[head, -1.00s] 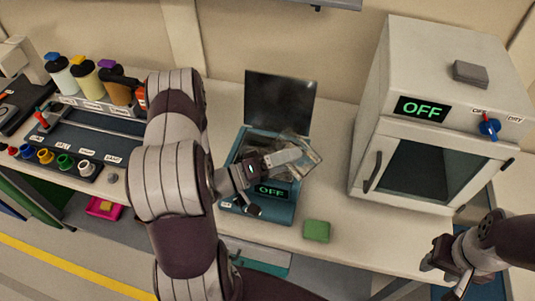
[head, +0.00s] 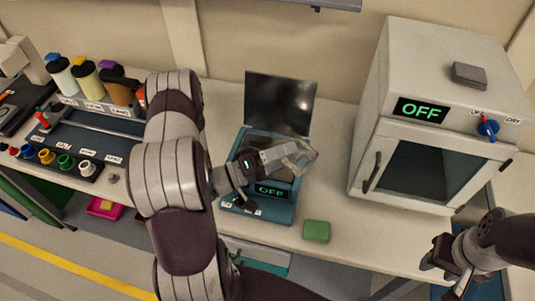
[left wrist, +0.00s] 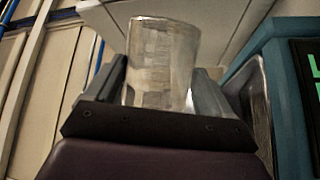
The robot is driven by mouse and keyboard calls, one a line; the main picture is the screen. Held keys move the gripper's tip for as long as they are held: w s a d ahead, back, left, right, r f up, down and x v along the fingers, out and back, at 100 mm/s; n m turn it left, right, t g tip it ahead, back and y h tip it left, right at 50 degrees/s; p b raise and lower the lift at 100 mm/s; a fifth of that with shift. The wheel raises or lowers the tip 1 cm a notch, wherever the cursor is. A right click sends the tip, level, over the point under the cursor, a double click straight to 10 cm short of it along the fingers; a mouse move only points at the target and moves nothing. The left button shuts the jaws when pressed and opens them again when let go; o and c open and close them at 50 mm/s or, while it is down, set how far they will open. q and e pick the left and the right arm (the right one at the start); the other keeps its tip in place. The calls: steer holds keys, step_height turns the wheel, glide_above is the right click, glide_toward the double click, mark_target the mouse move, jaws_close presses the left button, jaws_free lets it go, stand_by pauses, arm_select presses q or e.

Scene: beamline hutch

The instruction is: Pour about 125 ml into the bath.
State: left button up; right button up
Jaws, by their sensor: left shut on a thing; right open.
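The bath (head: 284,211) is a teal box on the bench in the head view, its dark lid (head: 280,101) standing open behind it and its display reading OFF. My left gripper (head: 286,157) is shut on a clear beaker (head: 300,155), held above the bath's opening toward its right side. The beaker looks tilted in the head view. In the left wrist view the beaker (left wrist: 163,62) sits between the two fingers (left wrist: 163,88). I cannot tell the liquid level or see any stream. My right gripper (head: 447,268) is open and empty at the lower right.
A white oven (head: 430,110) reading OFF stands to the right. A green block (head: 316,231) lies near the bench's front edge. Several capped bottles (head: 88,80) and a rack of coloured rings (head: 60,162) are at the left. The bench between bath and oven is mostly clear.

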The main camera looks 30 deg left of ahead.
arm_select(q)
steer(key=shift+r, duration=0.15)
steer(key=shift+s+d+n, duration=0.1)
steer(key=shift+n, duration=0.2)
steer(key=shift+f+n+t, duration=0.2)
steer(key=shift+n+t, duration=0.1)
steer(key=shift+n, duration=0.2)
